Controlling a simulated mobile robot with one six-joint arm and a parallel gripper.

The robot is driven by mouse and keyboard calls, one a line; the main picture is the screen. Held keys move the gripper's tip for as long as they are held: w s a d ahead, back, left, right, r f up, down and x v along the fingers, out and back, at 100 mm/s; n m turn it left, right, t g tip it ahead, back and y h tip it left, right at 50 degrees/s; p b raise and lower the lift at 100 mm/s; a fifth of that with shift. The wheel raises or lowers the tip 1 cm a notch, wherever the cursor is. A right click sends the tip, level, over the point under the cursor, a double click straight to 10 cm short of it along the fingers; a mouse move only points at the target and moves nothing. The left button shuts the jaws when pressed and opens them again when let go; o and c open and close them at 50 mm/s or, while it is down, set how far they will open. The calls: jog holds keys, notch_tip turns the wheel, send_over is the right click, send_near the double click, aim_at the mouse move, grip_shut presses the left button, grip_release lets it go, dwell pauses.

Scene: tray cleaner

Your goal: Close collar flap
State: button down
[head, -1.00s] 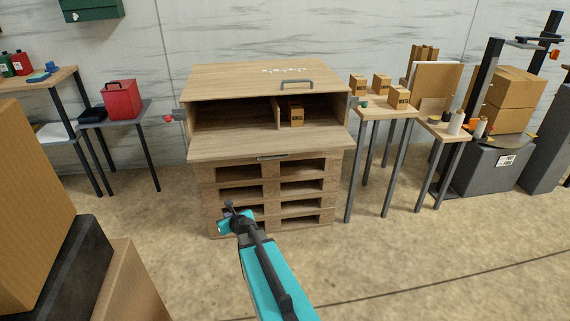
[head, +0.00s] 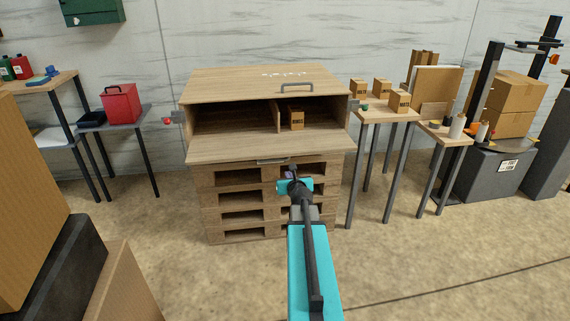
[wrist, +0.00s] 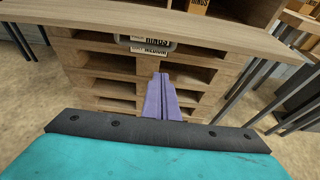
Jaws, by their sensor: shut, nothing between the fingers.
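A wooden collar box stands on stacked pallets, with its front flap (head: 265,147) folded down and its opening exposed. The flap also shows along the top of the wrist view (wrist: 90,17). A grey handle (head: 272,162) is at the flap's front edge; the wrist view shows it with white labels (wrist: 150,53). My gripper (head: 290,173) is in front of the pallets, near the flap's front edge and slightly right of the handle. Its purple fingers (wrist: 161,97) are together and empty, apart from the handle in the wrist view.
A small carton (head: 296,119) sits in the right compartment. The lid (head: 240,82) has its own handle. Side tables stand left (head: 140,112) and right (head: 375,116). Large cartons (head: 30,200) are close at left. The floor in front is clear.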

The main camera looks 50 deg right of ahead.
jog(key=shift+w, duration=0.1)
jog(key=shift+b+x, duration=0.55)
jog(key=shift+x, duration=4.55)
jog(key=shift+r+p, duration=0.5)
jog(key=shift+r, duration=1.55)
jog(key=shift+s+r, duration=0.1)
jog(key=shift+s, duration=0.15)
jog(key=shift+r+p, duration=0.25)
jog(key=shift+p, duration=0.25)
